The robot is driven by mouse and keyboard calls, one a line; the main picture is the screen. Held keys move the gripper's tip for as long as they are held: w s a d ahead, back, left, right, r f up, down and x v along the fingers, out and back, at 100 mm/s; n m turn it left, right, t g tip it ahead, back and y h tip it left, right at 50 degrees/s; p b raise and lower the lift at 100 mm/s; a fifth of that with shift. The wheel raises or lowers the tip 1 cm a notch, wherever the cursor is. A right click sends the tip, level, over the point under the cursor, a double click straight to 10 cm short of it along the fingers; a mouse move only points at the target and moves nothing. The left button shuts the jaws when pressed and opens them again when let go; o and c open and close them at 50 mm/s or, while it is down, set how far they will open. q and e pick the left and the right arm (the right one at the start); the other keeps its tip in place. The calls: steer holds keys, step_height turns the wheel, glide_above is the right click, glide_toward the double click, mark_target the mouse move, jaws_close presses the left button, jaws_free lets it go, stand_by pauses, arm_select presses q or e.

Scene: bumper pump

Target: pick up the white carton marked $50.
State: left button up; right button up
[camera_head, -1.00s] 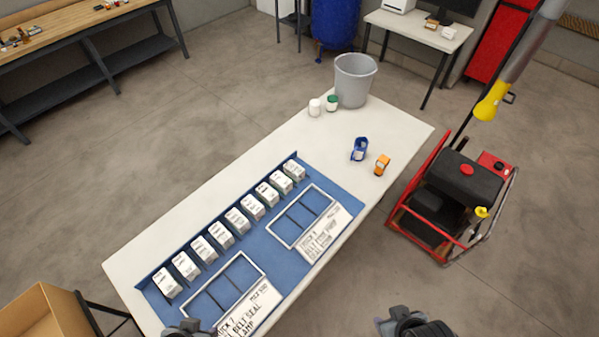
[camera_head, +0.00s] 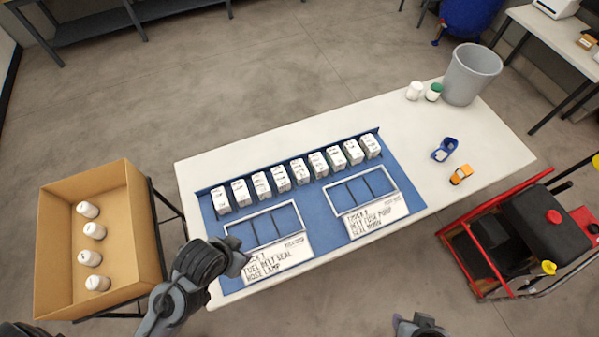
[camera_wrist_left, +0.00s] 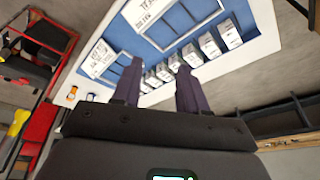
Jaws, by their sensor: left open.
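Several white cartons with dark print stand in a row along the back of a blue mat, from a left-end carton (camera_head: 221,200) to a right-end carton (camera_head: 370,146). Their print is too small to tell which is marked $50. The row also shows in the left wrist view, with one carton (camera_wrist_left: 209,45) beyond the fingers. My left gripper (camera_head: 240,257) is over the mat's front-left corner, in front of the row. In the left wrist view its fingers (camera_wrist_left: 158,66) are apart with nothing between them. My right gripper (camera_head: 418,325) is partly cut off at the bottom edge.
Two white-framed trays (camera_head: 264,228) (camera_head: 360,190) with printed cards lie before the cartons. Jars (camera_head: 414,91), a grey bin (camera_head: 471,75), a blue item (camera_head: 445,149) and an orange toy truck (camera_head: 461,174) stand right. A brown box (camera_head: 143,240) holding several white-capped bottles is left.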

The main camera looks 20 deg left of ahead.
stand_by(0.3)
arm_select(q)
steer(key=o, duration=0.9)
steer(key=shift+a, duration=0.1)
